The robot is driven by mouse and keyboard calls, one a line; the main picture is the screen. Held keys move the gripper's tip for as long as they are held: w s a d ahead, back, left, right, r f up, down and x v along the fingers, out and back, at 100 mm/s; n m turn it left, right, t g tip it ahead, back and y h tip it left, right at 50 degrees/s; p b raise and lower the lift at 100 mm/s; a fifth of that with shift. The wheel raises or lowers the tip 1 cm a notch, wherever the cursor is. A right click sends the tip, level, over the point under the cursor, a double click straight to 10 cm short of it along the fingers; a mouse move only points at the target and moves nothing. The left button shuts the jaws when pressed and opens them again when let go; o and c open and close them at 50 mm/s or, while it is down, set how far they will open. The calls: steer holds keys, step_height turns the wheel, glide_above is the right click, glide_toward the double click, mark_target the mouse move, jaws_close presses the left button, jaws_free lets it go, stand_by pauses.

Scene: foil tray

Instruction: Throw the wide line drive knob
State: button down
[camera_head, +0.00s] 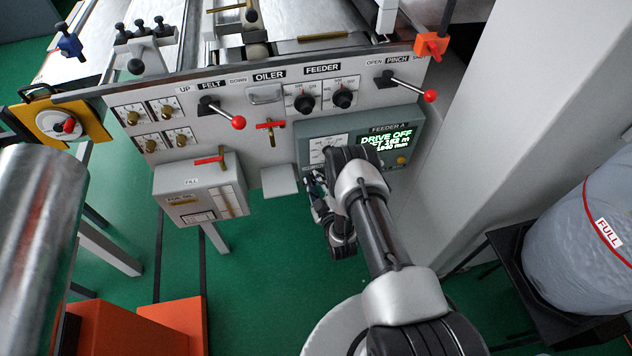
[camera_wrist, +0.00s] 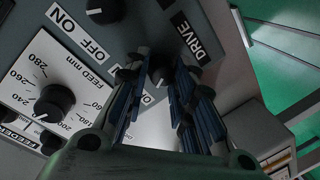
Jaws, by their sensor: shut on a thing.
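The Feeder A control box (camera_head: 408,167) hangs below the long grey panel, and its green display reads DRIVE OFF. My gripper (camera_head: 318,183) is at the left part of this box, largely hidden by my own arm. In the wrist view its two dark fingers (camera_wrist: 160,78) are shut on a small dark knob (camera_wrist: 160,68), one on either side of it. The knob is beside the DRIVE label (camera_wrist: 187,35), and its lower part is hidden by the fingers. Which way its pointer faces cannot be told.
A feed mm dial knob (camera_wrist: 54,103) and another dark knob (camera_wrist: 104,8) are close beside my fingers. A red-handled pinch lever (camera_head: 412,88) and oiler feeder knobs (camera_head: 343,97) sit above. A grey box (camera_head: 200,190) hangs left; a FULL-marked bin (camera_head: 585,240) stands right.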

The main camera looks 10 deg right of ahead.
steer(key=shift+n, duration=0.6)
steer(key=c, duration=1.3)
jaws_free()
steer(key=s, duration=0.4)
steer(key=s+r, duration=0.1)
steer(key=s, duration=0.7)
steer(key=shift+d+r, duration=0.25)
steer(key=shift+d, duration=0.1)
